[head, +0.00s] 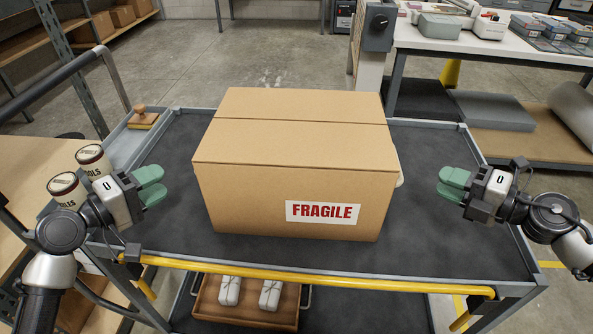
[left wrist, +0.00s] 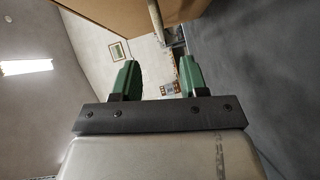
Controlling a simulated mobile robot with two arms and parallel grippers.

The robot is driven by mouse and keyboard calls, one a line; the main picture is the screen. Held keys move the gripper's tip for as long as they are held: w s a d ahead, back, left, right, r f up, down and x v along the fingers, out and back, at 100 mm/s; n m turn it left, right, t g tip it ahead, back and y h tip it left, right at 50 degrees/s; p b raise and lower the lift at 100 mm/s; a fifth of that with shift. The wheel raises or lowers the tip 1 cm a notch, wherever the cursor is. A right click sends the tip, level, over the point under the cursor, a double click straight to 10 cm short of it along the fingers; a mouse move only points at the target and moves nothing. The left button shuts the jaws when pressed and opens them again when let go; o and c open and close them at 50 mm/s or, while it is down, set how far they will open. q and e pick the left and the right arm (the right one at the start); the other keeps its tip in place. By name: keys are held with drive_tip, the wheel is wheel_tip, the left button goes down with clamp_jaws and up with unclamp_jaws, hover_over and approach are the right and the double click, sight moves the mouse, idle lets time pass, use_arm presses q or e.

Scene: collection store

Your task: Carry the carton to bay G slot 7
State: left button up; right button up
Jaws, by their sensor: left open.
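The carton (head: 290,165) is a closed brown cardboard box with a red and white FRAGILE label (head: 323,212) on its front. It sits upright on the dark mat of a grey cart (head: 450,240). My left gripper (head: 150,186) is left of the carton, open and empty, with a gap between them. In the left wrist view its green fingers (left wrist: 158,80) are apart, and part of the carton (left wrist: 120,40) shows beyond them. My right gripper (head: 453,186) is right of the carton, apart from it; its green fingers appear separated with nothing between them. No slot marked 7 is readable.
A yellow bar (head: 320,280) runs along the cart's near edge. A lower tray (head: 245,315) holds white wrapped bundles. Shelving is back left. A white table (head: 480,42) stands back right, with open floor (head: 270,55) behind the cart.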

use_arm(q)
drive_tip(key=x, duration=1.1)
use_arm(e)
drive_tip(key=x, duration=1.1)
use_arm(q)
drive_tip(key=shift+c, duration=0.3)
use_arm(e)
drive_tip(key=shift+c, duration=0.3)
use_arm(q)
drive_tip(key=shift+s, duration=0.1)
drive_tip(key=c, duration=0.5)
use_arm(e)
clamp_jaws()
use_arm(q)
clamp_jaws()
drive_tip(key=shift+r, duration=0.1)
use_arm(e)
drive_tip(key=shift+r, duration=0.1)
